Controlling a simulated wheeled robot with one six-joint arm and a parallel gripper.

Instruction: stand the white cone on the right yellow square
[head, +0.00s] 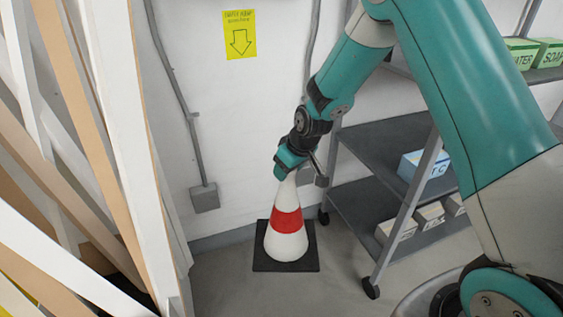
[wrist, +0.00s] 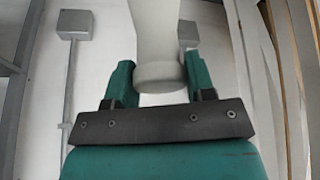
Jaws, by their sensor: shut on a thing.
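The white cone (head: 285,247) has a red band and a dark square base. In the head view it stands upright, its base at or close to the grey floor near the wall; I cannot tell whether it touches. My gripper (head: 290,168) is at the cone's tip, pointing down. In the wrist view the cone's white top (wrist: 159,72) sits between the two green fingers of my gripper (wrist: 158,82), which are shut on it. No yellow square on the floor shows in either view; the cone's base hides the floor beneath it.
White and tan boards (head: 125,130) lean at the left. A grey wheeled shelf rack (head: 385,140) with boxes stands close on the right. A yellow sign with a down arrow (head: 239,35) and a grey wall box (head: 204,198) are on the wall. Bare floor (head: 335,285) shows between cone and rack.

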